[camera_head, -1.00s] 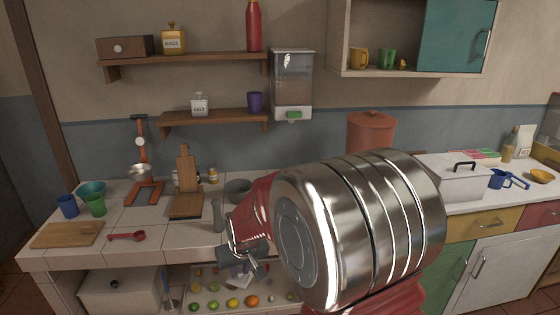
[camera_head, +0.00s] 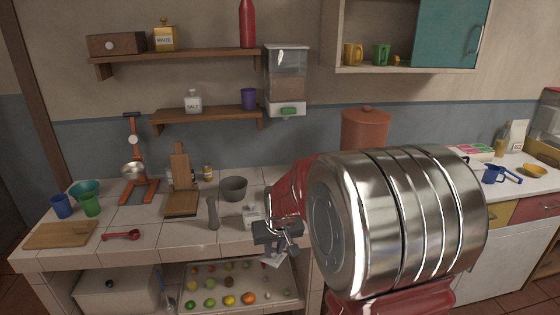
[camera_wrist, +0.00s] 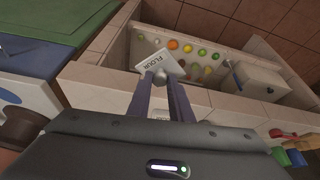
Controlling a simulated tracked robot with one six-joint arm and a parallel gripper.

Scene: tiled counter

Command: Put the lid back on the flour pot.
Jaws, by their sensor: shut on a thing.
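My gripper (camera_head: 276,246) is shut on a white, square lid (camera_head: 273,259) by its knob. The lid hangs tilted from the fingers in front of the counter's front edge. In the wrist view, the fingertips (camera_wrist: 161,82) pinch the knob, and the lid (camera_wrist: 172,65) reads FLOUR. A small white pot (camera_head: 250,212) stands on the counter just behind and left of my gripper, apart from the lid. My gripper partly covers it, so I cannot read its label in the head view. More FLOUR lettering shows between the fingers in the wrist view.
A grey mortar (camera_head: 233,188) and pestle (camera_head: 213,214) stand left of the white pot. A fruit tray (camera_head: 200,282) lies on the shelf below the counter. My metal arm hides much of the right side. The front-left counter is mostly clear around a red spoon (camera_head: 121,235).

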